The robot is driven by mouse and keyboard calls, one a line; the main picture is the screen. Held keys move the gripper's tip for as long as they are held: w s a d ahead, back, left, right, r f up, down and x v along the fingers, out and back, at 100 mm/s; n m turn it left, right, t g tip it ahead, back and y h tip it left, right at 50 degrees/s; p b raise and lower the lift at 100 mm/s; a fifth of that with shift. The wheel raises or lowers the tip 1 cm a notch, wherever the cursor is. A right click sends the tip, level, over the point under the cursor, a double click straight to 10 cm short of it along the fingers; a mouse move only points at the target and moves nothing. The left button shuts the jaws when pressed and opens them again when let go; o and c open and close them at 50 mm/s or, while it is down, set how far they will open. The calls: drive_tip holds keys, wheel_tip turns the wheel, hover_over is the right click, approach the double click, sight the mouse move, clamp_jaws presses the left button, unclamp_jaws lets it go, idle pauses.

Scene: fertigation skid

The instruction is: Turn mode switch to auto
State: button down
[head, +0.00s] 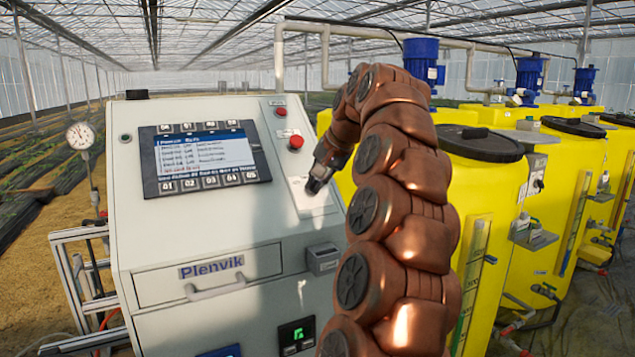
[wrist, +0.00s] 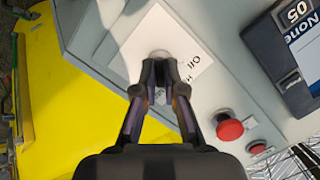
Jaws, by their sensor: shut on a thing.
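The mode switch (wrist: 160,53) is a small grey knob on a white label plate (wrist: 143,36) on the cabinet's sloped panel. Upside-down print reading "Off" and part of another word show on the plate in the wrist view. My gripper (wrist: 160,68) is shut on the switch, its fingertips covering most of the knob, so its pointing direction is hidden. In the head view my gripper (head: 314,187) reaches down to the plate (head: 312,203) at the panel's right side; the knob is hidden there.
A red mushroom button (head: 296,142) and a smaller red button (head: 281,111) sit above the plate. The display (head: 205,158) is to its left. A drawer (head: 205,278) is below. Yellow tanks (head: 480,185) with blue motors stand close on the right, behind my arm.

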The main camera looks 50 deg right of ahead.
drive_tip(key=shift+d+r, duration=0.1)
drive_tip(key=c, duration=1.5)
unclamp_jaws()
drive_tip(key=shift+s, duration=0.1)
drive_tip(key=shift+o, duration=1.2)
drive_tip(key=v, duration=0.7)
drive_tip(key=shift+r, duration=0.15)
